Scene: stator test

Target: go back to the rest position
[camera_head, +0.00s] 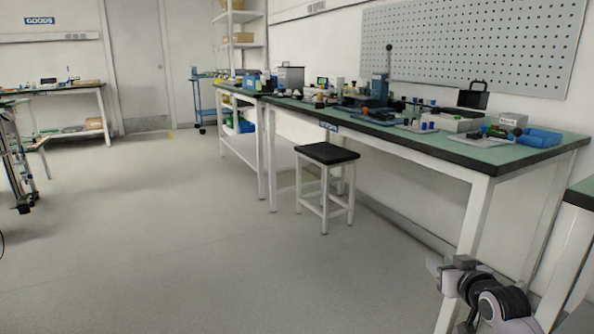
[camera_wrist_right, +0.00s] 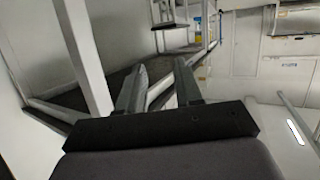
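My right gripper (camera_head: 438,272) is low at the bottom right of the head view, in front of a leg of the long workbench (camera_head: 475,160). In the right wrist view its two fingers (camera_wrist_right: 160,66) stand apart with nothing between them, so it is open and empty. It points at the floor space beneath and beside the bench. My left gripper does not show in either view.
A stool with a black seat (camera_head: 327,154) stands at the bench's front edge. Tools and small devices crowd the bench top. Another bench corner (camera_head: 582,193) is at the far right. A blue trolley (camera_head: 203,100) stands at the back. The grey floor (camera_head: 190,240) at centre left is clear.

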